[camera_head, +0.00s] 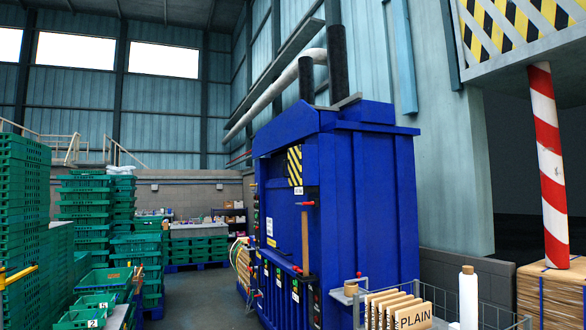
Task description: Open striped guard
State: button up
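A small yellow-and-black striped panel (294,166) sits high on the front face of a large blue machine (340,190), and I take it to be the guard. The face is seen at a steep angle, so I cannot tell whether the panel is open or closed. Below it a brown-orange bar (305,240) stands upright along the front. Coloured buttons and small labels line the machine's front. My gripper is not in view.
Stacks of green crates (92,215) stand on the left. A grey floor aisle (200,295) runs between them and the machine. A wire basket (490,318) with wooden boards, one marked PLAIN (413,316), stands at front right. A red-and-white pole (549,165) rises at right.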

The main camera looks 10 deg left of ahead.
aim_at(294, 160)
jog(key=i+u, duration=0.1)
jog(key=u, duration=0.45)
jog(key=i, duration=4.95)
